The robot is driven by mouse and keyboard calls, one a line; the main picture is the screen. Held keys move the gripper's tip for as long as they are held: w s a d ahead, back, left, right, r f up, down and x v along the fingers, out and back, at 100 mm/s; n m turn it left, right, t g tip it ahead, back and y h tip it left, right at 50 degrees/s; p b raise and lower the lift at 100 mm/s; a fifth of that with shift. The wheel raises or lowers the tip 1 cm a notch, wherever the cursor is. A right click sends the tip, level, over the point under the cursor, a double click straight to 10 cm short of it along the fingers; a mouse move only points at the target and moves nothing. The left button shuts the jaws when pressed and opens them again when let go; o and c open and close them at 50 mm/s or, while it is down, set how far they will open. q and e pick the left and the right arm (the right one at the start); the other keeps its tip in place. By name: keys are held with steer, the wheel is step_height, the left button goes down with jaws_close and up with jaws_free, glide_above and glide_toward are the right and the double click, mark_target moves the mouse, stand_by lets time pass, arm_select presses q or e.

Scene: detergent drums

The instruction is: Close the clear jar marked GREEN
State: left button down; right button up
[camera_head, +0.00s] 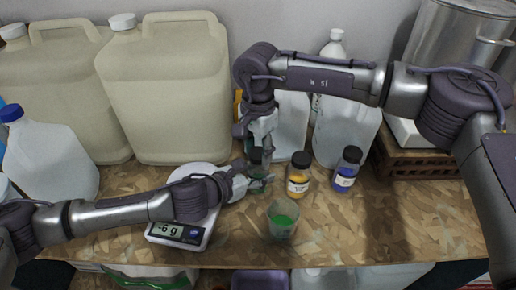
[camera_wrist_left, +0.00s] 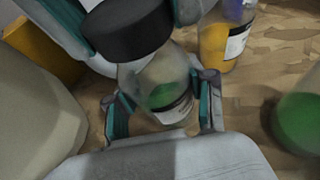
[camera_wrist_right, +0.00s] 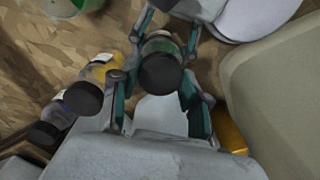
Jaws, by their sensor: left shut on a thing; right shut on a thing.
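The clear jar with green contents (camera_wrist_left: 165,88) stands upright at the back of the bench, partly hidden in the head view (camera_head: 257,170). Its label is too small to read. My left gripper (camera_head: 262,183) is shut around its lower body from the left, as the left wrist view shows. A black lid (camera_wrist_left: 128,28) is at the jar's mouth, and it also shows in the right wrist view (camera_wrist_right: 160,73). My right gripper (camera_head: 258,143) reaches down from above and is shut on the lid. I cannot tell whether the lid is fully seated.
A yellow jar (camera_head: 298,182) and a blue jar (camera_head: 344,178), both black-lidded, stand just to the right. A beaker with green contents (camera_head: 282,215) is in front. A scale (camera_head: 180,234) reading -6 g lies at left. Large drums (camera_head: 165,85) stand behind. The front right bench is clear.

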steer(key=m, duration=1.4)
steer(key=shift+m, duration=0.4)
steer(key=o, duration=1.4)
steer(key=shift+c, duration=0.2)
step_height(320, 180, up, 12)
